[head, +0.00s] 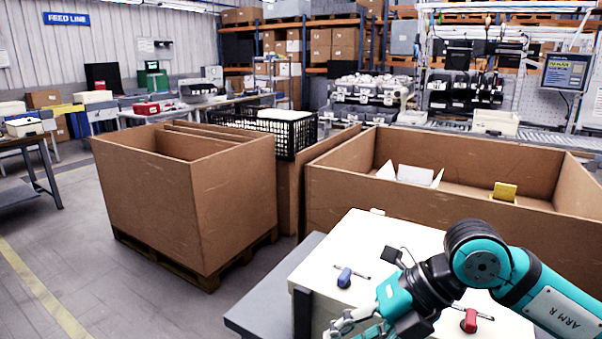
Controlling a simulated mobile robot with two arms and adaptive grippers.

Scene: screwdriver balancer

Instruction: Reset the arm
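My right arm, marked ARM R, comes in from the lower right and reaches over a white-topped stand (350,240). Its gripper (352,326) is at the bottom edge, partly cut off, so I cannot tell if its fingers are open or shut. A screwdriver with a blue handle (345,278) lies on the white top, beyond the gripper and apart from it. A screwdriver with a red handle (469,321) lies on the white top to the right, beside and partly behind my arm. My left arm and gripper are not in view.
A large open cardboard box (450,205) stands just behind the stand, with white pieces (408,175) and a yellow block (504,191) inside. Another cardboard box on a pallet (150,215) stands left, near a black crate (290,135). The floor at front left is clear.

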